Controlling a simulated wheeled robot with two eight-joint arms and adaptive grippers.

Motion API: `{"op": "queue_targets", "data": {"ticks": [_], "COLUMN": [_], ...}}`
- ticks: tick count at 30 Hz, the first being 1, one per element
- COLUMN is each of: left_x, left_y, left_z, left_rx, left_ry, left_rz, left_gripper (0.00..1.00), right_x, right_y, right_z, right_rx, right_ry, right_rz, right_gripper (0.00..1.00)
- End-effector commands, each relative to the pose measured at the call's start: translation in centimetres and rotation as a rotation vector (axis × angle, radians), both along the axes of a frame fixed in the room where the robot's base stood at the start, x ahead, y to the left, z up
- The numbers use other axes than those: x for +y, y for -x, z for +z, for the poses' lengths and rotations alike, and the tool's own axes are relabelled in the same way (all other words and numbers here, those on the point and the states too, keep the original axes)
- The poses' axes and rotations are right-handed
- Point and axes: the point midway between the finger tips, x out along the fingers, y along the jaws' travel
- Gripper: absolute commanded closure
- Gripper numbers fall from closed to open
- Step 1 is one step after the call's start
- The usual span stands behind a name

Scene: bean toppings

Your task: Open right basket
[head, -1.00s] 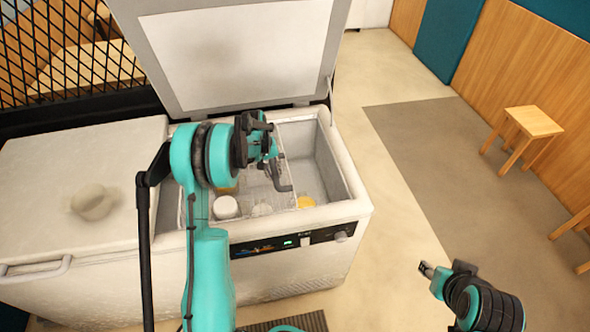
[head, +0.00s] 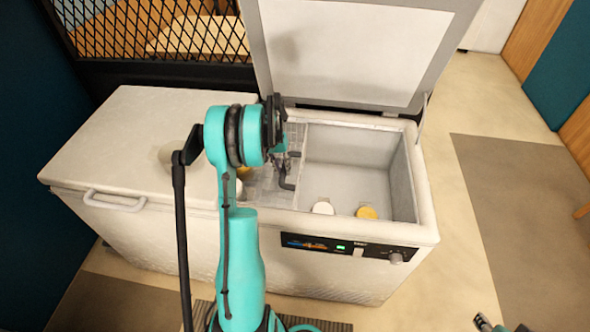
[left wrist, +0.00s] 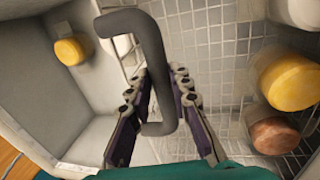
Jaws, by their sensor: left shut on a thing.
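The chest freezer (head: 330,240) has its right lid (head: 345,45) raised. A wire-mesh basket panel (head: 297,134) lies across the left part of the open bay, and the mesh also shows in the left wrist view (left wrist: 215,50). A grey bent handle (head: 286,182) stands on it near its right edge. My left gripper (head: 281,160) is shut on this handle; in the left wrist view its fingers (left wrist: 161,85) lie on both sides of the handle (left wrist: 148,35). My arm hides part of the mesh. My right gripper (head: 483,322) shows only partly at the bottom right.
The right part of the bay is uncovered, with a white-lidded jar (head: 322,207) and a yellow-lidded jar (head: 367,212) inside. Several more jars show on the left side. The closed left lid (head: 120,150) has a handle (head: 114,201).

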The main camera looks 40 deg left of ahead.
Motion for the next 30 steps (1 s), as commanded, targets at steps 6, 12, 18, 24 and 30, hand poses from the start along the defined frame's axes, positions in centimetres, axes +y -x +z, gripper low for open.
{"op": "queue_targets", "data": {"ticks": [6, 12, 18, 24, 30], "left_x": [0.91, 0.97, 0.94, 0.92, 0.97], "left_y": [0.60, 0.62, 0.58, 0.57, 0.59], "left_z": [-0.02, -0.01, 0.00, -0.01, 0.39], "left_rx": [0.001, 0.001, 0.000, 0.000, 0.000], "left_ry": [-0.001, -0.001, -0.001, 0.000, 0.000], "left_rz": [0.000, 0.000, 0.000, 0.000, 0.000], "left_gripper": [1.00, 1.00, 0.67, 0.59, 0.59], "right_x": [0.00, 0.00, 0.00, 0.00, 0.00], "right_y": [0.00, 0.00, 0.00, 0.00, 0.00], "right_z": [-0.02, -0.02, -0.01, -0.01, -0.01], "right_rx": [0.000, 0.000, 0.000, 0.000, 0.000], "right_ry": [0.000, 0.000, 0.000, 0.000, 0.000], "right_rz": [0.000, 0.000, 0.000, 0.000, 0.000], "right_gripper": [0.60, 0.60, 0.60, 0.60, 0.60]}}
